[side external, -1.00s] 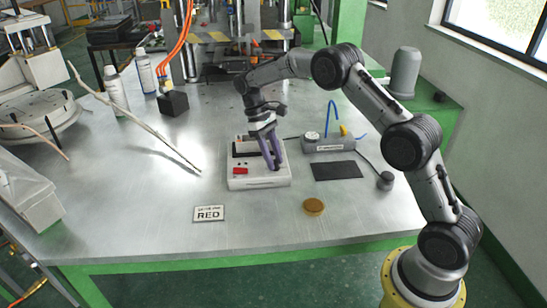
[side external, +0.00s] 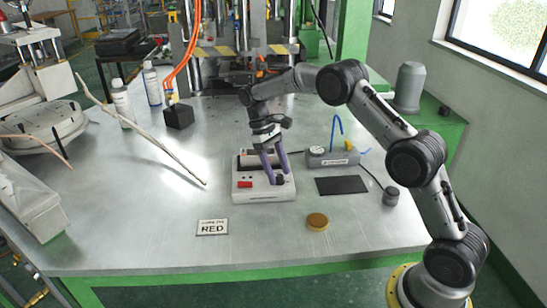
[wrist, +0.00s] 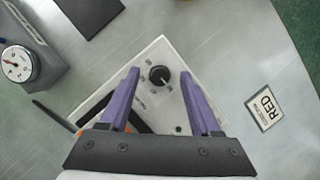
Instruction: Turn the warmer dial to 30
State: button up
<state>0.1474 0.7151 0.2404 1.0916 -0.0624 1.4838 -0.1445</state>
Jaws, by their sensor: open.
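The warmer (side external: 251,192) is a white box on the metal table, with a red switch (side external: 244,184) on its front left. Its black dial (wrist: 159,76) shows in the wrist view, with printed markings around it that are too small to read surely. My gripper (side external: 274,182) is over the warmer's front right, pointing down. In the wrist view my gripper (wrist: 158,73) has its two purple fingers apart, one on each side of the dial, with visible gaps to it. I cannot tell whether the fingertips are level with the dial.
A grey gauge unit (side external: 332,158) with a blue tube stands behind right of the warmer. A dark mat (side external: 341,185), an amber disc (side external: 317,221) and a RED card (side external: 212,227) lie nearby. A pale rod (side external: 150,138) lies left. The front of the table is mostly clear.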

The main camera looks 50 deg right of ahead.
jog(key=v, duration=1.1)
jog(key=shift+r, duration=0.3)
jog(key=shift+a, duration=0.1)
